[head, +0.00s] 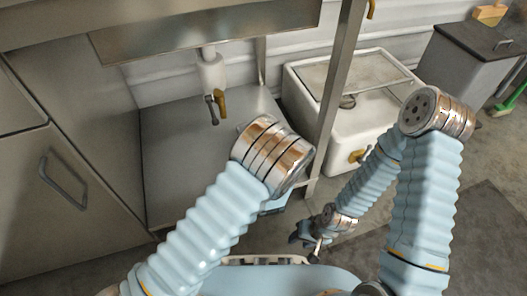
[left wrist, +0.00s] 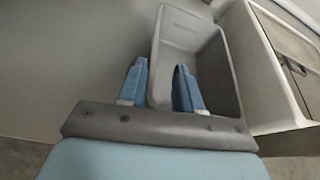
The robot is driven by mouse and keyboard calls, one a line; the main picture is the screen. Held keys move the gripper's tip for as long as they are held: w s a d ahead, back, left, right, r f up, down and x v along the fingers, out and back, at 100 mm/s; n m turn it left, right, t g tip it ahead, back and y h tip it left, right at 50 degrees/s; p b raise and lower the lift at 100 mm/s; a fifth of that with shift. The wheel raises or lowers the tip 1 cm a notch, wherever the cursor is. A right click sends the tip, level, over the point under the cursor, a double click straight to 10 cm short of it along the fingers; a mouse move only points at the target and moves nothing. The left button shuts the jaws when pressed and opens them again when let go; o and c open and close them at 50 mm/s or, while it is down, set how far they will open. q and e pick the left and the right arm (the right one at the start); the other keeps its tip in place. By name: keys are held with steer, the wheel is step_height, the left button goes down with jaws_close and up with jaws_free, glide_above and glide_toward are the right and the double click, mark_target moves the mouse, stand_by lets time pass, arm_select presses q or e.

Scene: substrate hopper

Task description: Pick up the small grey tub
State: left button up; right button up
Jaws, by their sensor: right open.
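The small grey tub (left wrist: 197,32) shows in the left wrist view, an open-topped rectangular box with its hollow facing the camera. I cannot make it out in the head view, where my left arm covers that area. My left gripper (left wrist: 158,72) is open at the tub's near left side. Its fingers are apart, with the left wall of the tub between them; the right finger overlaps the tub's hollow. I cannot tell whether either finger touches the wall. My right gripper (head: 308,241) is open and empty, low over the floor in the head view.
A white chest with a lidded top (head: 330,125) stands right of the steel table leg (head: 335,85); it shows close beside the tub in the left wrist view (left wrist: 258,62). A low steel shelf (head: 185,150) lies left. A grey bin (head: 460,70) stands at the back right.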

arm_select(q)
steer(key=x, duration=0.2)
steer(key=b+x, duration=0.1)
steer(key=x, duration=0.2)
steer(key=shift+w+a+f, duration=0.15)
steer(key=shift+a+f, duration=0.1)
steer(key=shift+a, duration=0.05)
jaws_close()
stand_by(1.1)
